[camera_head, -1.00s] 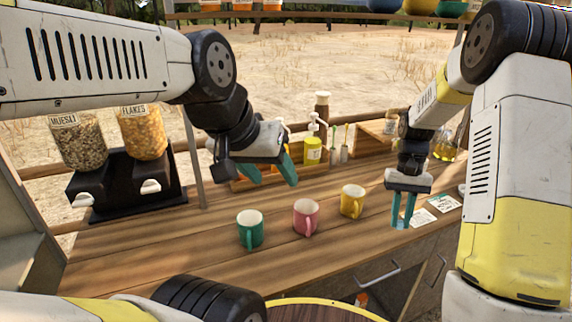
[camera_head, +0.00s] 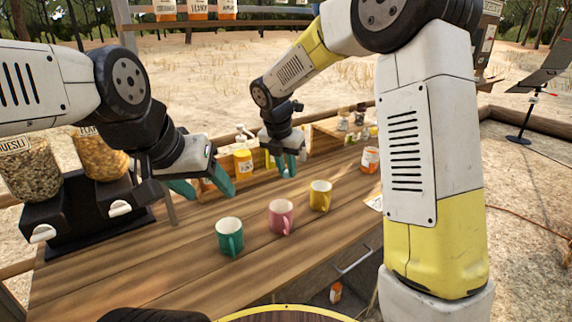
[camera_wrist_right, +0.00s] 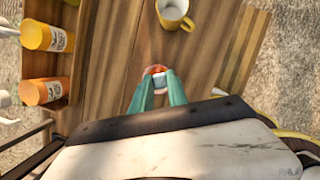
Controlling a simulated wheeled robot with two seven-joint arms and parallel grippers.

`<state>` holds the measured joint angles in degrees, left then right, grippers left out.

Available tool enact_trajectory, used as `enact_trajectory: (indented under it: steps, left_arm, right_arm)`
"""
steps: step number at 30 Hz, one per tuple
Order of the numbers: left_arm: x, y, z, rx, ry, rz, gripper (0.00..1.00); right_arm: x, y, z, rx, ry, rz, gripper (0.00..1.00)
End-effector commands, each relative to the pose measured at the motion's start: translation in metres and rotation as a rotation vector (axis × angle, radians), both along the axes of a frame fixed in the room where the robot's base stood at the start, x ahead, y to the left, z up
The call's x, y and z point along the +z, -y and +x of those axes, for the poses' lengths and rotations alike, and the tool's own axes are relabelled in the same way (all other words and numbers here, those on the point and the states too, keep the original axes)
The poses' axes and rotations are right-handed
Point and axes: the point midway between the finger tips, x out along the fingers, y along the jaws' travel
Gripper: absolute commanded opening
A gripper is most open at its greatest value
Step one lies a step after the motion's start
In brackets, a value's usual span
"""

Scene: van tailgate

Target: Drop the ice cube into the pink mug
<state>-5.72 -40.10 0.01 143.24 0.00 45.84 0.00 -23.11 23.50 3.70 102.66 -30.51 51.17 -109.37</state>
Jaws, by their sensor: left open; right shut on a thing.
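The pink mug (camera_head: 281,217) stands upright on the wooden counter, between the green mug (camera_head: 230,237) and the yellow mug (camera_head: 320,196). My right gripper (camera_head: 287,170) is above the counter, behind the pink and yellow mugs. In the right wrist view its fingers (camera_wrist_right: 158,88) are shut on a small pale block, apparently the ice cube (camera_wrist_right: 159,82). An orange-red patch shows just beyond it; I cannot tell what it is. The yellow mug also shows in that view (camera_wrist_right: 174,14). My left gripper (camera_head: 207,186) is open and empty, above the counter behind the green mug. The mugs' insides are mostly hidden.
An orange-and-white jar (camera_head: 370,160) is further right. Cereal dispensers (camera_head: 99,156) stand at the left. The counter in front of the mugs is clear.

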Motion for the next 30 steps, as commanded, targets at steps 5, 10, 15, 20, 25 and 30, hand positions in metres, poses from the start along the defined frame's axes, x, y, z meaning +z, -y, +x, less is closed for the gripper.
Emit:
enact_trajectory:
  steps: [5, 10, 15, 20, 25, 30]
  left_arm:
    - [0.0, 0.0, 0.0, 0.0, 0.0, 0.0, 0.6]
    - [0.0, 0.0, 0.0, 0.0, 0.0, 0.0, 0.6]
    - [0.0, 0.0, 0.0, 0.0, 0.0, 0.0, 0.6]
    - [0.0, 0.0, 0.0, 0.0, 0.0, 0.0, 0.6]
    - [0.0, 0.0, 0.0, 0.0, 0.0, 0.0, 0.6]
    - [0.0, 0.0, 0.0, 0.0, 0.0, 0.0, 0.6]
  right_arm:
    - [-0.009, -0.003, 0.0, 0.034, -0.002, -0.001, 0.0]
    - [-0.029, -0.002, -0.001, 0.031, -0.004, -0.001, 0.0]
    - [-0.047, -0.003, 0.0, 0.031, -0.003, -0.001, 0.0]
    - [-0.056, -0.002, 0.0, 0.029, -0.001, 0.0, 0.0]
    - [-0.059, -0.002, 0.0, 0.028, -0.001, 0.0, 0.0]
    - [-0.058, -0.002, 0.0, 0.028, -0.001, 0.0, 0.23]
